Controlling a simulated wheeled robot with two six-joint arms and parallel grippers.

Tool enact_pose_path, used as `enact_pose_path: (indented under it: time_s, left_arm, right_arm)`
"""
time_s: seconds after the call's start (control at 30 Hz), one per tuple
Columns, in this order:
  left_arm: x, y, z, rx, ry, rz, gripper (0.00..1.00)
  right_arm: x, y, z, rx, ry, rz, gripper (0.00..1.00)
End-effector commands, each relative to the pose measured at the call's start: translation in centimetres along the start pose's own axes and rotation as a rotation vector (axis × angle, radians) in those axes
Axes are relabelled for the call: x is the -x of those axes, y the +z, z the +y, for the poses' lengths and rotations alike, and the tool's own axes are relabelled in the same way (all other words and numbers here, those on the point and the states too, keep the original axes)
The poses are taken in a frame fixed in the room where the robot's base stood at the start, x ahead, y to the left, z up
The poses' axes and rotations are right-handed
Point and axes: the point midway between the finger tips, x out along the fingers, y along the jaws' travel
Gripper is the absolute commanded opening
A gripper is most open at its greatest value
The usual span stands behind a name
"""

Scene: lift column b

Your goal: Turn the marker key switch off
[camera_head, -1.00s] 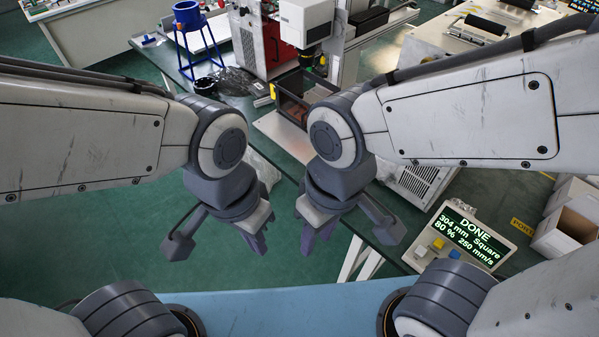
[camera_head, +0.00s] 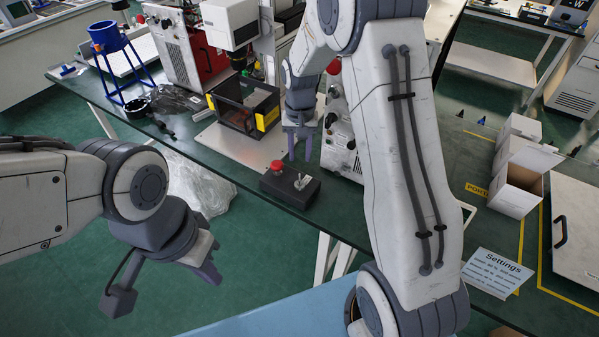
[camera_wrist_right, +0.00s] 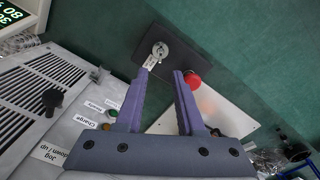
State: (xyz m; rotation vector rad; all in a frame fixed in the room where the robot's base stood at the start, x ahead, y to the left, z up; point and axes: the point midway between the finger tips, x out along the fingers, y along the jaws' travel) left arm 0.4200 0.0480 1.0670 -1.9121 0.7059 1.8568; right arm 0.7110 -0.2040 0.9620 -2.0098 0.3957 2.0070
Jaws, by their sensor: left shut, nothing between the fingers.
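A small black box (camera_head: 270,187) lies on the dark bench near its front edge, with a red mushroom button (camera_head: 277,166) and a silver key switch (camera_head: 302,182) with a white tag. In the right wrist view, the key switch (camera_wrist_right: 159,50) is ahead of the fingertips, and the red button (camera_wrist_right: 193,80) is by the right finger's tip. My right gripper (camera_head: 299,152) points down above and behind the box; it is open and empty, apart from the key. In the wrist view its fingers (camera_wrist_right: 162,80) show a clear gap. My left gripper (camera_head: 213,266) is shut and empty, low in front of the bench.
A grey cabinet with knobs and labels (camera_wrist_right: 60,110) stands beside the box. A dark enclosure with yellow corners (camera_head: 243,103) is behind it. A blue funnel stand (camera_head: 108,45) is at back left. White open boxes (camera_head: 520,165) and a Settings card (camera_head: 495,270) are at right.

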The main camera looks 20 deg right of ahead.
Motion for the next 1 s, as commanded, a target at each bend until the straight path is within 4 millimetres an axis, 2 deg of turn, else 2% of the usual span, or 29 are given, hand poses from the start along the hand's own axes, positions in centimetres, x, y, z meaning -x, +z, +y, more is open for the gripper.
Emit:
enact_pose_path:
  time_s: [0.2,0.4,0.53,0.8,0.83,0.9,0.93,1.0]
  left_arm:
    - [0.6,0.0,0.0,0.000,0.000,0.000,0.00]
    - [0.9,-0.1,0.1,0.000,0.000,0.000,0.00]
    - [1.0,-0.1,0.1,0.000,0.000,0.000,0.00]
    - [1.0,-0.1,0.1,0.000,0.000,0.000,0.00]
    - [1.0,-0.1,0.1,0.000,0.000,0.000,0.00]
    - [1.0,-0.1,0.1,0.000,0.000,0.000,0.00]
    - [1.0,-0.1,0.1,0.000,0.000,0.000,0.00]
    - [1.0,-0.1,0.1,0.000,0.000,0.000,0.00]
  right_arm:
    - [-4.3,0.2,0.0,0.003,0.002,-0.006,0.38]
    - [-7.0,0.2,-0.1,0.004,0.001,-0.004,0.38]
    - [-7.8,0.2,-0.1,0.004,0.000,-0.001,0.38]
    - [-8.0,0.1,-0.1,0.004,-0.001,-0.001,0.38]
    - [-8.0,0.1,-0.1,0.004,-0.001,-0.001,0.34]
    - [-8.0,0.1,-0.1,0.004,-0.001,-0.001,0.07]
    - [-8.0,0.1,-0.1,0.004,-0.001,-0.001,0.00]
    - [-8.0,0.1,-0.1,0.004,-0.001,-0.001,0.00]
